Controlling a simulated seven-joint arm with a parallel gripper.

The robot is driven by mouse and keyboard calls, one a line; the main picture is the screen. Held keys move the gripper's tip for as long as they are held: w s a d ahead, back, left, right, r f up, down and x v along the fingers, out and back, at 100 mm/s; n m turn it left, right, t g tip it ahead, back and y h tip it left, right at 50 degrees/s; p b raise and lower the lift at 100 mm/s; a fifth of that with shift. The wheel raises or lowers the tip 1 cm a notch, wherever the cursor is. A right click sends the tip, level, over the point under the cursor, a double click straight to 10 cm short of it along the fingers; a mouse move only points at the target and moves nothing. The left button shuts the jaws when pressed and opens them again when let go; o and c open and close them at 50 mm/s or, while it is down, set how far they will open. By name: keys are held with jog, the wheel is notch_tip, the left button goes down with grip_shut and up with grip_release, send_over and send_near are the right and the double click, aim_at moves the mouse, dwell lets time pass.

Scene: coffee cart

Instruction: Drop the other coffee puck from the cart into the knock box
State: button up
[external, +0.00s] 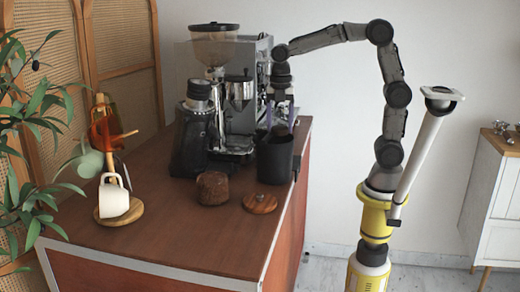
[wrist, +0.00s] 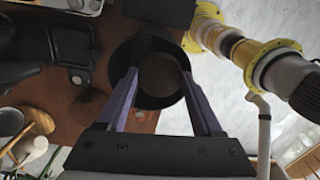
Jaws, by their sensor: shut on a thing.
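My gripper (wrist: 160,75) is shut on a round brown coffee puck (wrist: 160,77), held between its two purple fingertips. In the external view my gripper (external: 281,122) points down over the black knock box (external: 275,160) at the cart's right edge. The fingertips and held puck are hard to make out there. In the wrist view the dark round mouth of the knock box (wrist: 152,101) surrounds the held puck; the exact height is unclear.
A wooden disc with a knob (external: 260,204) lies in front of the knock box. A grinder (external: 190,140) and espresso machine (external: 240,110) stand behind and left. A white mug (external: 114,200) and wooden stand are at the left. The front of the cart top is clear.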

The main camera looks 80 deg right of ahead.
aim_at(280, 127)
jog(key=o, duration=1.4)
notch_tip(280, 127, up, 14)
jog(key=shift+f, duration=0.1)
